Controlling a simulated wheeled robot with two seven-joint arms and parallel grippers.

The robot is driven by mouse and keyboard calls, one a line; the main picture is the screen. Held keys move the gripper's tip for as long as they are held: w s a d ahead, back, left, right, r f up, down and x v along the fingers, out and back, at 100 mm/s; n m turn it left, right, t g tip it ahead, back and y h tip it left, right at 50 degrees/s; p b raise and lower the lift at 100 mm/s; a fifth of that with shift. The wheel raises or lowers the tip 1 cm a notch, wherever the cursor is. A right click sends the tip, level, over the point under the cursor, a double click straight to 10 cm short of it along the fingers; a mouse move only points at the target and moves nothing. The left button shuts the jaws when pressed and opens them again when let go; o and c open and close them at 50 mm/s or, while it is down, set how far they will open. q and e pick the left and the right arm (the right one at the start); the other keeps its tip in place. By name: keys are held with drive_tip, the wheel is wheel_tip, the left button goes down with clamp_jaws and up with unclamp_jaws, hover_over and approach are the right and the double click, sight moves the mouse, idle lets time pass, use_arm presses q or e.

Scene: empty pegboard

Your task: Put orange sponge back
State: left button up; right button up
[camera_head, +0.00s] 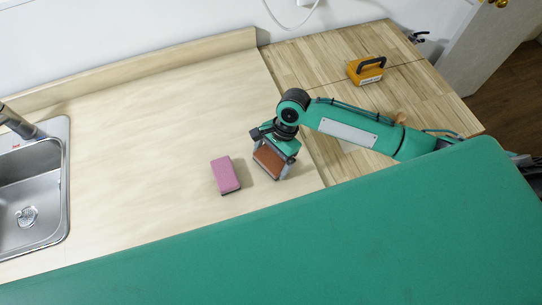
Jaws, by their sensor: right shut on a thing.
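The orange sponge (269,161) is a brownish-orange block between the fingers of my right gripper (272,165). The gripper is shut on it, over the light wood counter near that counter's right edge. Whether the sponge touches the counter is hard to tell. A pink sponge (225,175) with a dark underside lies on the counter just left of my right gripper, apart from it. My left gripper is not in view.
A steel sink (62,190) with a faucet (20,125) is at the left. An orange and black handled tool (366,70) stands on the striped wood surface (310,62) at the back right. The counter (140,130) between sink and pink sponge is clear.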

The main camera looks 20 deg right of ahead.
drive_tip(key=shift+f, duration=0.1)
drive_tip(key=o, duration=0.6)
drive_tip(key=shift+r, duration=0.3)
drive_tip(key=b+v, duration=0.2)
drive_tip(key=v, duration=0.9)
drive_tip(key=shift+w+d+r, duration=0.1)
drive_tip(key=shift+d+r, duration=0.1)
drive_tip(key=shift+r, duration=0.1)
